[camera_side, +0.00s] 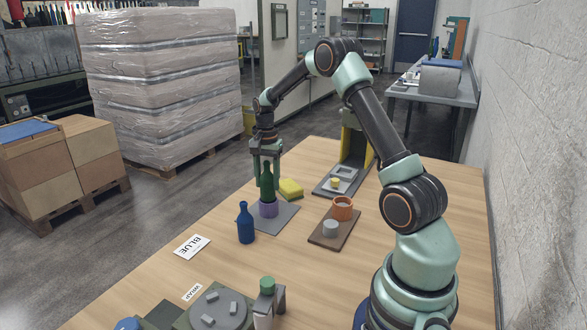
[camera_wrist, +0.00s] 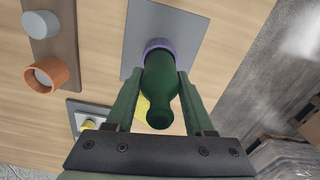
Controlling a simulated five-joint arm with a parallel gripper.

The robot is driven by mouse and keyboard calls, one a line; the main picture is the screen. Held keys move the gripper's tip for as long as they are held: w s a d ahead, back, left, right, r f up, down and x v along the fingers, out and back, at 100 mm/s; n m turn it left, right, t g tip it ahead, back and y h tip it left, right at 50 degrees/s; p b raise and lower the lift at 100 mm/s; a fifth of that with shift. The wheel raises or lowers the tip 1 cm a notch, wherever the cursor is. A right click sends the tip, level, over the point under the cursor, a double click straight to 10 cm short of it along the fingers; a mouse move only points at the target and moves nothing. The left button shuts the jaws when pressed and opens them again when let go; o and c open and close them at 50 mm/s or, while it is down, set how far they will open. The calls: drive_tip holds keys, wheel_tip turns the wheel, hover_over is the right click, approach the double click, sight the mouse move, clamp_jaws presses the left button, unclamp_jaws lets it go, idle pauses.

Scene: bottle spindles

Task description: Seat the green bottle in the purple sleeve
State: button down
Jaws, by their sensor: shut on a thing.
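The green bottle (camera_side: 267,186) stands upright between the fingers of my gripper (camera_side: 266,178), which is shut on it. In the wrist view the bottle (camera_wrist: 160,85) shows neck-on between my two green fingers (camera_wrist: 161,77). The purple sleeve (camera_side: 268,210) is at the bottle's lower end, on a grey plate (camera_side: 285,216). In the wrist view the sleeve's rim (camera_wrist: 158,43) curves around the bottle's base. The base itself is hidden, so I cannot tell how deep it sits.
A blue bottle (camera_side: 246,225) stands left of the plate, near a BLUE card (camera_side: 192,247). A yellow block (camera_side: 291,188) lies behind. A brown board (camera_side: 323,236) with an orange ring (camera_side: 343,208) and a grey cylinder (camera_side: 330,228) is to the right.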

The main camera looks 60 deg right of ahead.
sight(266, 162)
drive_tip(key=shift+f, duration=1.7)
drive_tip(key=shift+c, duration=1)
unclamp_jaws()
drive_tip(key=shift+f, duration=0.1)
drive_tip(key=shift+r, duration=5.15)
